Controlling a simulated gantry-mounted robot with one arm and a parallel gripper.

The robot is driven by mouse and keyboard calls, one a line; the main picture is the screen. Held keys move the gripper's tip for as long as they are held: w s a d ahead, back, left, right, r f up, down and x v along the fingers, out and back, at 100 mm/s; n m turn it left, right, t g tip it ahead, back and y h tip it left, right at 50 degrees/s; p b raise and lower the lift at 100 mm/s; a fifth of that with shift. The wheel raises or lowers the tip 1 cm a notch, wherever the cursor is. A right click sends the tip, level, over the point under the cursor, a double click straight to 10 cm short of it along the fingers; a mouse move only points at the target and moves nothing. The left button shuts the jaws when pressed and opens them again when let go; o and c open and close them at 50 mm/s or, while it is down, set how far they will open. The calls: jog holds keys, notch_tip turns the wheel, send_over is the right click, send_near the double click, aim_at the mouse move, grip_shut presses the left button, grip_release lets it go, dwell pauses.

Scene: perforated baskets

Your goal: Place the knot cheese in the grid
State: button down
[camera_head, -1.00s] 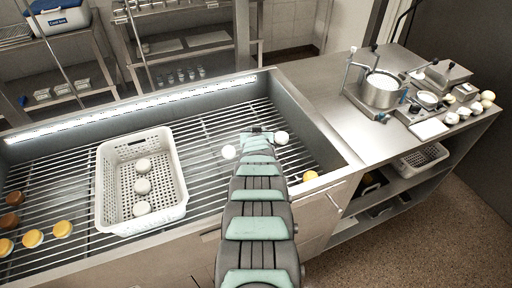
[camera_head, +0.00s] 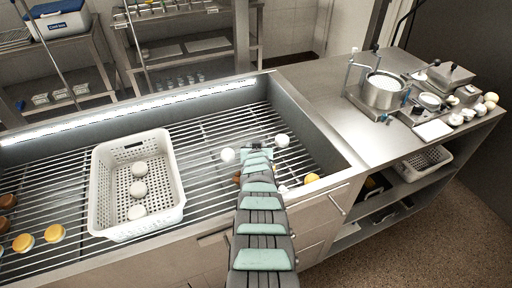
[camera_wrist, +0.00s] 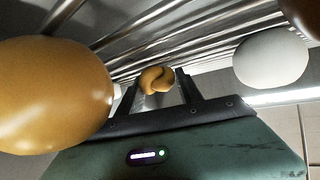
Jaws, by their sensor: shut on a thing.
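The knot cheese (camera_wrist: 155,80), a small golden knot shape, shows between the two fingers of my gripper (camera_wrist: 157,92) in the wrist view. The fingers are shut on it. In the head view my gripper (camera_head: 258,150) is over the right part of the metal bar grid (camera_head: 205,140), and my arm hides the knot cheese. The grid's bars also show behind the fingers in the wrist view. I cannot tell how high the cheese is above the bars.
A white perforated basket (camera_head: 176,205) holding white round cheeses stands on the grid at left. White balls (camera_head: 227,155) (camera_head: 282,140) flank my gripper. A yellow cheese (camera_head: 311,178) lies near the right front. A counter with a pot (camera_head: 382,92) is at right. Bars right of the basket are partly clear.

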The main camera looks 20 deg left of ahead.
jog(key=c, duration=0.8)
grip_release()
jog(key=shift+o, duration=0.2)
jog(key=shift+s+r+p, duration=0.1)
jog(key=shift+r+p, duration=0.25)
jog(key=shift+p, duration=0.25)
jog(key=p+v, duration=0.3)
jog(key=p, duration=0.2)
jog(key=shift+a+r+p, duration=0.15)
jog(key=shift+r+p, duration=0.05)
jog(key=shift+p, duration=0.15)
jog(key=shift+s+d+f, duration=0.1)
jog(key=shift+s+d, duration=0.05)
jog(key=shift+d, duration=0.05)
jog(key=p+v, duration=0.6)
jog(key=shift+r, duration=0.25)
jog(key=p, duration=0.1)
jog(key=s+p, duration=0.2)
jog(key=p, duration=0.1)
jog(key=shift+d+r, duration=0.25)
jog(key=shift+d, duration=0.15)
